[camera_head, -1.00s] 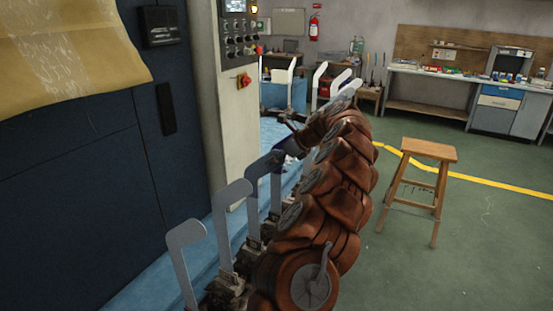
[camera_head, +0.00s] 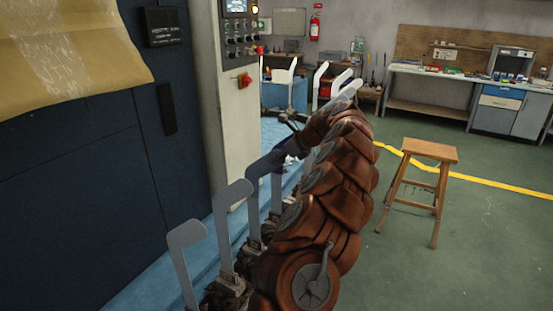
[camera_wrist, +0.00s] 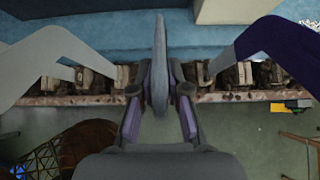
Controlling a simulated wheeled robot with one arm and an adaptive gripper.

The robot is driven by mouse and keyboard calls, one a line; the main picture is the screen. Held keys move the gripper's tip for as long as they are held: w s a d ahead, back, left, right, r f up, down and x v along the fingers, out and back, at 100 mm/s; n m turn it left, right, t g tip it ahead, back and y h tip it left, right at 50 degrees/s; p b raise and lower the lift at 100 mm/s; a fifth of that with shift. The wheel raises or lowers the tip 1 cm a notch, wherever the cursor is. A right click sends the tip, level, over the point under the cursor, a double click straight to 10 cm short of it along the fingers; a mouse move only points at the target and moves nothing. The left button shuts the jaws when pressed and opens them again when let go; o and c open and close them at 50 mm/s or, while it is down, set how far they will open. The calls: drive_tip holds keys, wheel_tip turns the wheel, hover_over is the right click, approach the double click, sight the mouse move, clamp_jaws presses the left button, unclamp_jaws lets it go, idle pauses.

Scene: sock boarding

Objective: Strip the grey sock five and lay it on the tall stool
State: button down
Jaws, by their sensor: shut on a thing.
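In the wrist view my gripper (camera_wrist: 160,86) is shut on an upright dark grey piece (camera_wrist: 159,55), seen nearly edge-on between the fingers. It looks like the grey sock, but whether a board is inside it cannot be told. In the head view my gripper (camera_head: 290,119) is small and dark beyond my brown arm, over the row of boards; what it holds is not clear there. The tall stool (camera_head: 430,151) is wooden, stands on the green floor right of my arm, and its seat is bare.
Upright boards (camera_head: 186,240) stand along a blue ledge, left of my arm, with more (camera_head: 319,76) at the far end. A pale board (camera_wrist: 45,55) and a partly navy one (camera_wrist: 285,50) flank my gripper. A workbench (camera_head: 430,72) is far back. Floor around the stool is clear.

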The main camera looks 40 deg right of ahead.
sight(277, 150)
drive_tip(key=shift+r+p, duration=1.9)
drive_tip(key=shift+r, duration=0.65)
drive_tip(key=shift+r+p, duration=2.2)
drive_tip(key=shift+r, duration=0.35)
wheel_tip(277, 150, up, 10)
drive_tip(key=shift+r, duration=0.1)
